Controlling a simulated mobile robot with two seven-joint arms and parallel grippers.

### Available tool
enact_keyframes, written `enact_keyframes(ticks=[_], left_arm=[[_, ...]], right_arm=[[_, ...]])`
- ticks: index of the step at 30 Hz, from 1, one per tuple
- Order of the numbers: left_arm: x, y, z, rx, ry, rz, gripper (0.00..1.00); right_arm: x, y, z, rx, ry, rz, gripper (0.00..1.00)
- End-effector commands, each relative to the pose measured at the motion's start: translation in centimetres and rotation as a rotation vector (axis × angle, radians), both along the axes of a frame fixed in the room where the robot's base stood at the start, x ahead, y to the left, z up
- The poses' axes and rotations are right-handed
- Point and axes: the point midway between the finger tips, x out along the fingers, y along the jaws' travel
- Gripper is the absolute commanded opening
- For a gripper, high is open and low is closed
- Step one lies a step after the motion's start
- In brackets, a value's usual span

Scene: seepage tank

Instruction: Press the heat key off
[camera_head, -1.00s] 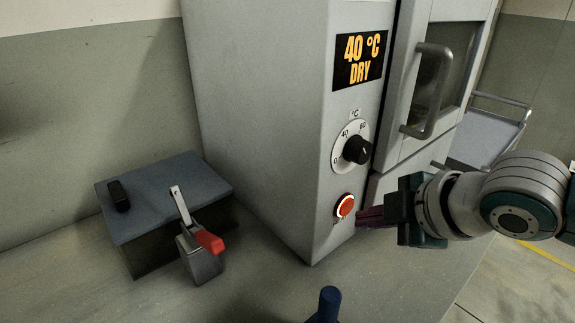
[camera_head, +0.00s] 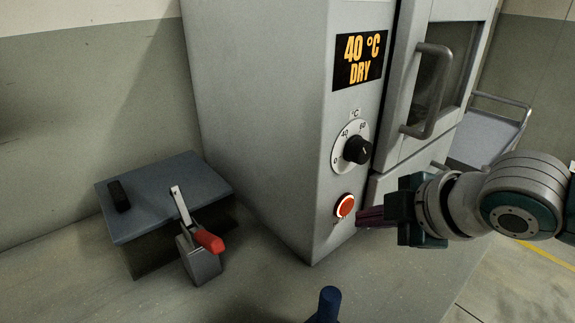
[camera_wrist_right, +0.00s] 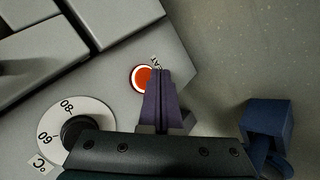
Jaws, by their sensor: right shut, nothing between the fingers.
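The heat key (camera_head: 344,206) is a round red-orange button in a pale ring, low on the front panel of the grey cabinet (camera_head: 270,120). It also shows in the right wrist view (camera_wrist_right: 143,78), partly covered by my fingers. My right gripper (camera_head: 360,216) is shut and empty, its purple fingertips just right of the key and a little below it. In the right wrist view the fingers (camera_wrist_right: 158,78) point past the key's right side; I cannot tell whether they touch it. My left gripper is not in view.
A display (camera_head: 360,60) above reads 40 °C DRY. A black dial knob (camera_head: 356,150) sits between display and key. A door with a curved handle (camera_head: 428,90) is to the right. A dark box (camera_head: 160,195), a red-handled lever clamp (camera_head: 208,241) and a blue post (camera_head: 328,303) stand on the bench.

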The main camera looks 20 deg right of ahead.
Motion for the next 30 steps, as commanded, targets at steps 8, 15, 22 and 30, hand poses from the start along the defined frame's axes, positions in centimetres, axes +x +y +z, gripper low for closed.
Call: enact_keyframes(ticks=[8, 15, 22, 30], left_arm=[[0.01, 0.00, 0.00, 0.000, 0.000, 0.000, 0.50], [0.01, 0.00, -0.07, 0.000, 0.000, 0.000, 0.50], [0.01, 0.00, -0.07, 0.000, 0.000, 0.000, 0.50], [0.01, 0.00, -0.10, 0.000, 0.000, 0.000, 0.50]], right_arm=[[0.00, 0.00, 0.00, 0.000, 0.000, 0.000, 0.00], [0.60, 0.22, 0.01, 0.000, -0.001, 0.000, 0.00], [0.86, 0.37, 0.02, 0.000, 0.000, 0.000, 0.00], [0.91, 0.38, 0.00, 0.000, 0.000, 0.000, 0.00]])
